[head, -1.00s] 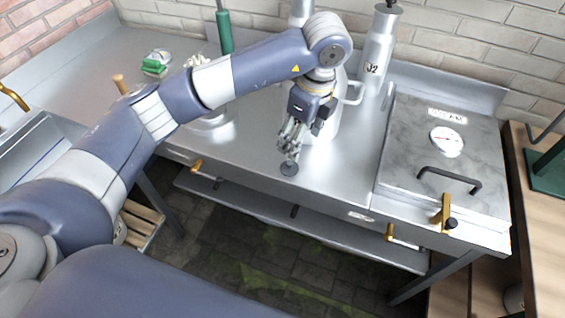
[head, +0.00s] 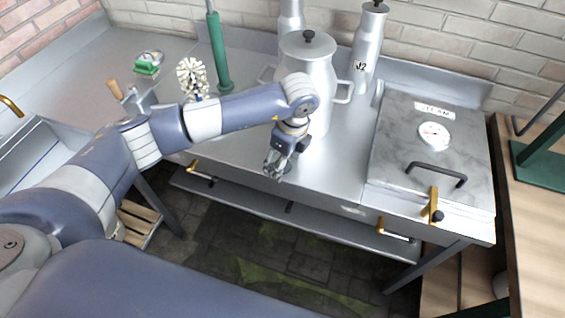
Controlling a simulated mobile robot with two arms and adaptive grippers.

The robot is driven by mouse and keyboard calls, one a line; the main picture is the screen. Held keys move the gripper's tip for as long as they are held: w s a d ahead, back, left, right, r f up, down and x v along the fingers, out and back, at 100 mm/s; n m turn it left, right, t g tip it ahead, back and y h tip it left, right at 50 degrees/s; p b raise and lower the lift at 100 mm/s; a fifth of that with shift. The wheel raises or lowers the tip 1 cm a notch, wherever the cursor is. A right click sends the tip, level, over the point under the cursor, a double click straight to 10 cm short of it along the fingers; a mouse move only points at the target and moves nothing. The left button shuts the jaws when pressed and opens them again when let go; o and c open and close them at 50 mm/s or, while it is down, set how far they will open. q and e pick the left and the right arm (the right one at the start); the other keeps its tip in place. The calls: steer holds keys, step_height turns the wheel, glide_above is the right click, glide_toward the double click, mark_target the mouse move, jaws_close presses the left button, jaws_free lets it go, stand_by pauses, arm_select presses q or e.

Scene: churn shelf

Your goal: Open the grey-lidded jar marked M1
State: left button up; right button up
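No mark M1 is readable in the head view. A large steel two-handled jar (head: 322,90) with a grey lid (head: 306,45) and black knob stands upright on the steel counter, lid on. My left arm covers its lower left part, where any mark is hidden. My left gripper (head: 273,171) points down at the counter's front edge, in front of and below this jar, apart from its lid. A small dark round thing shows by its fingertips; I cannot tell whether it is held. The fingers are too small to judge. My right gripper is not in view.
A slim bottle (head: 368,42) marked with a 2 and another slim bottle (head: 291,15) stand behind. A green-handled post (head: 217,52), a white brush (head: 192,75) and a green item (head: 146,67) are left. A steam box (head: 405,150) with gauge and handle fills the right.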

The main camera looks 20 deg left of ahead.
arm_select(q)
steer(key=c, duration=0.9)
steer(key=shift+r, duration=0.1)
